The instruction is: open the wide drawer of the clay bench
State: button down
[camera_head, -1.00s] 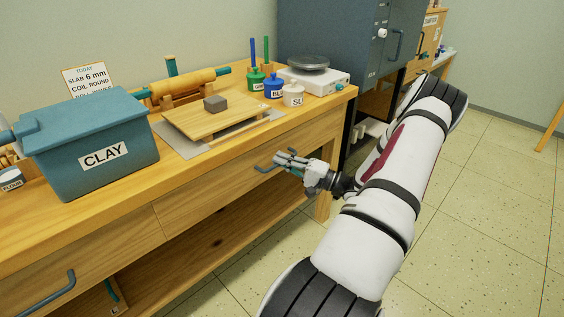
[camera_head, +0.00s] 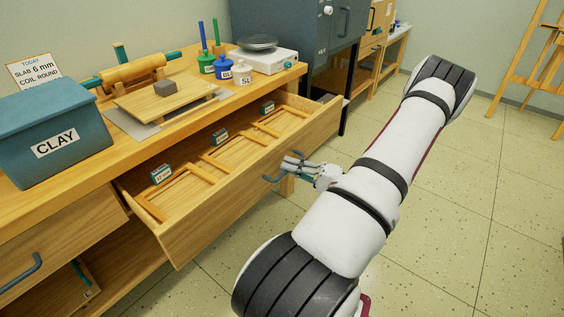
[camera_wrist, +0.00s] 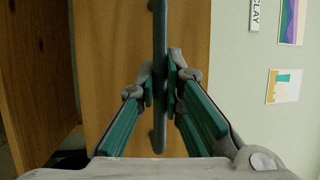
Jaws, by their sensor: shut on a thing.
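The wide drawer (camera_head: 222,205) of the clay bench (camera_head: 62,205) stands pulled out. Its inside shows several wooden compartments, with small labelled boxes standing along the back. My gripper (camera_head: 284,171) is at the drawer's front, shut on its blue-grey bar handle (camera_head: 270,180). In the wrist view the handle (camera_wrist: 159,60) runs upright between the two teal-padded fingers (camera_wrist: 160,92), against the wooden drawer front (camera_wrist: 105,60). The fingers hide part of the handle.
A teal CLAY bin (camera_head: 55,135), a wooden board with a grey block (camera_head: 165,88), a rolling pin (camera_head: 140,70) and a scale (camera_head: 262,58) stand on the bench top. A dark cabinet (camera_head: 290,35) is beyond.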

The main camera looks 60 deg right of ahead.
jog(key=s+a, duration=0.1)
jog(key=s, duration=0.6)
jog(key=shift+a, duration=0.3)
jog(key=shift+f, duration=0.1)
jog(key=c, duration=1.7)
grip_release()
jog(key=v, duration=1.2)
jog(key=shift+w, duration=0.1)
